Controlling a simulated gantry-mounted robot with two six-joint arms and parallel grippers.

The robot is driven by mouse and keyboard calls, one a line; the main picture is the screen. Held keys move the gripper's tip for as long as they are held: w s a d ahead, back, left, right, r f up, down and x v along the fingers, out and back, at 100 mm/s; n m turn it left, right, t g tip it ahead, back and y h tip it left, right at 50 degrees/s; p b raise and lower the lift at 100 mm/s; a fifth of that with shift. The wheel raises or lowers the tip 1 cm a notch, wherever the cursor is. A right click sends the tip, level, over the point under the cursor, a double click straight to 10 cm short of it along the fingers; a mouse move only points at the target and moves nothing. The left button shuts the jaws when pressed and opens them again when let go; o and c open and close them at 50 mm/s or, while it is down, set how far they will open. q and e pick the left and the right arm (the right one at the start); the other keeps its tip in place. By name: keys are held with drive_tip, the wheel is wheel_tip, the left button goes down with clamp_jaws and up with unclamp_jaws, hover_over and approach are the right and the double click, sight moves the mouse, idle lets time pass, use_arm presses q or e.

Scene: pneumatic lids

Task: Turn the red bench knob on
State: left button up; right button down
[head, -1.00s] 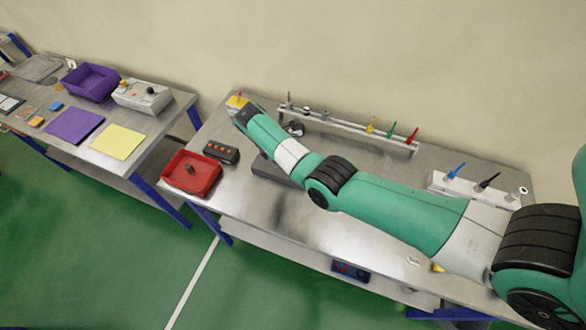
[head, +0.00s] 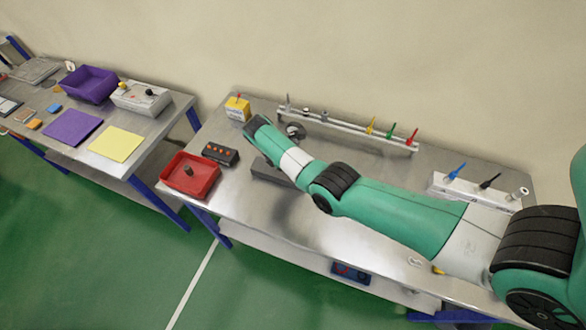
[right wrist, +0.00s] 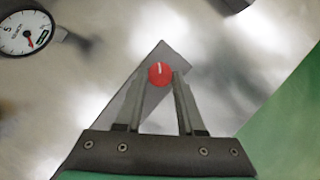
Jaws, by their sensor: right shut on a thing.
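The red bench knob (right wrist: 161,74) is a round red cap with a white mark, which points up in the right wrist view. My right gripper (right wrist: 162,80) has its two fingers closed on either side of the knob. A flat grey surface (right wrist: 154,95) with a pointed corner shows behind it, probably the dark grey block (head: 272,174) on the bench. In the head view my right arm hides the knob and the fingertips. My left gripper is in neither current view.
A pressure gauge (right wrist: 25,32) lies to the left. On the bench are a yellow box (head: 238,110), a black box with orange buttons (head: 221,154), a red bin (head: 208,185) and a rail (head: 345,128) with coloured levers. Bare metal lies in front.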

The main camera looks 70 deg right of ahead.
drive_tip(key=shift+r+n+p, duration=0.2)
drive_tip(key=shift+n+p, duration=0.2)
drive_tip(key=shift+p, duration=0.4)
drive_tip(key=n+p, duration=0.2)
drive_tip(key=p, duration=0.1)
drive_tip(key=n+t+h+p, duration=0.1)
drive_tip(key=n+p, duration=0.1)
drive_tip(key=p, duration=0.1)
drive_tip(key=n+t+p, duration=0.1)
drive_tip(key=n+p, duration=0.1)
drive_tip(key=p, duration=0.1)
drive_tip(key=shift+s+a+r, duration=0.2)
drive_tip(key=shift+s, duration=0.15)
drive_tip(key=n+t+p, duration=0.1)
drive_tip(key=n+p, duration=0.1)
drive_tip(key=n+t+p, duration=0.1)
drive_tip(key=n+p, duration=0.2)
drive_tip(key=n+t+p, duration=0.1)
drive_tip(key=n+p, duration=0.2)
drive_tip(key=shift+s, duration=0.35)
drive_tip(key=shift+d+f+n+t+p, duration=0.1)
drive_tip(key=shift+f+n+t+p, duration=0.15)
drive_tip(key=shift+n+p, duration=0.55)
drive_tip(key=shift+f+n+t+p, duration=0.1)
drive_tip(key=shift+n+t+p, duration=0.25)
drive_tip(key=shift+n+p, duration=0.45)
drive_tip(key=shift+s, duration=0.1)
drive_tip(key=c, duration=0.5)
unclamp_jaws()
